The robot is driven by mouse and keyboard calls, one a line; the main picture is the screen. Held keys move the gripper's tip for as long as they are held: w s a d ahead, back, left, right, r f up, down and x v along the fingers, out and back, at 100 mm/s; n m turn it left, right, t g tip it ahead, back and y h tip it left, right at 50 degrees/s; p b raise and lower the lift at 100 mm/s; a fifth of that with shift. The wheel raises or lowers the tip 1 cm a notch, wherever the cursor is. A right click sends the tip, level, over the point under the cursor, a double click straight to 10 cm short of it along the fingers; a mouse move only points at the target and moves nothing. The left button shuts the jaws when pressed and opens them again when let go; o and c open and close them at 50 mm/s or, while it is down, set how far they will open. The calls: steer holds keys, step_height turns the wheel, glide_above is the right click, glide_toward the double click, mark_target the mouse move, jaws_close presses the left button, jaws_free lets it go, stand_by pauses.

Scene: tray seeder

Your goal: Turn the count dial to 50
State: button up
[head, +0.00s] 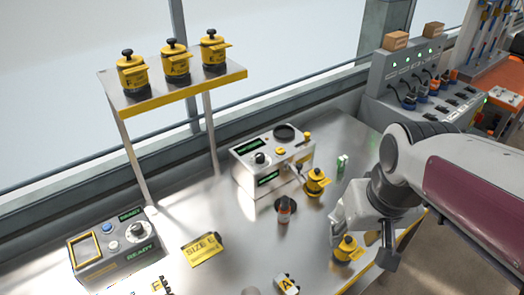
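A silver machine (242,172) stands mid-table with a black knob (260,158) on its front, between two dark displays with green text too small to read. A grey control box (98,262) at the lower left has a pale round dial (135,232), a blue button (108,228) and a display reading READY (140,252). I cannot tell which of the two is the count dial, nor read a setting on either. My gripper (340,228) is at the right, away from both, just above a yellow pot (345,248). Its fingers are mostly hidden, so its opening is unclear.
A raised shelf (180,92) holds three yellow lidded pots. Another yellow pot (316,181), a small dark bottle (284,210) and a green-and-white item (342,163) stand near the machine. A yellow SIZE card (202,248) lies in front. A socket panel (395,75) is at the back right.

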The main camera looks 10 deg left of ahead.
steer(key=w+a+f+n, duration=0.25)
steer(key=w+a, duration=0.45)
steer(key=w, duration=0.5)
steer(key=n+t+y, duration=0.1)
steer(key=n+y, duration=0.1)
glide_toward(260, 155)
steer(key=shift+w+a+f, duration=0.1)
steer(key=shift+a+f, duration=0.05)
steer(key=shift+f, duration=0.25)
steer(key=shift+f, duration=0.1)
steer(key=shift+x, duration=3.8)
jaws_close()
